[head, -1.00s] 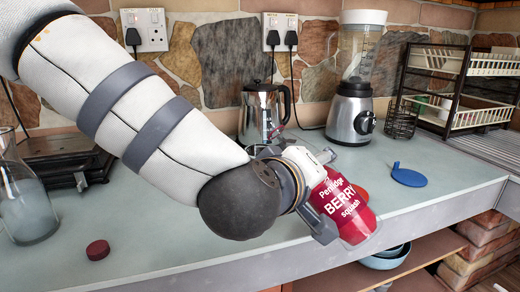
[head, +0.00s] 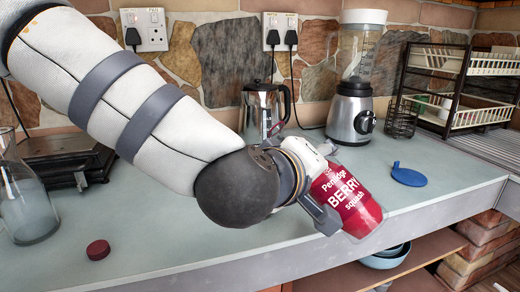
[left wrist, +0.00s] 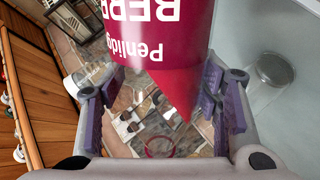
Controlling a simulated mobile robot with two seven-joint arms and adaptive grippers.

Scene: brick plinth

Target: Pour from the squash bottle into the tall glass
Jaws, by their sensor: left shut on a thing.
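The red squash bottle (head: 345,198), labelled "Penlidge BERRY squash", is tilted above the counter's front edge in the head view, one end pointing down to the right. My left gripper (head: 322,190) is shut on it. In the left wrist view the bottle (left wrist: 160,45) fills the upper middle between the gripper's fingers (left wrist: 160,105). I cannot make out the tall glass in the head view. A clear, round-topped vessel (left wrist: 272,72) shows at the right of the wrist view; I cannot tell if it is the tall glass. My right gripper is not in view.
A red cap (head: 98,250) and a glass carafe (head: 27,200) are at the left. A metal pot (head: 262,108), a blender (head: 352,115) and a dish rack (head: 465,85) stand behind. The front middle counter is clear.

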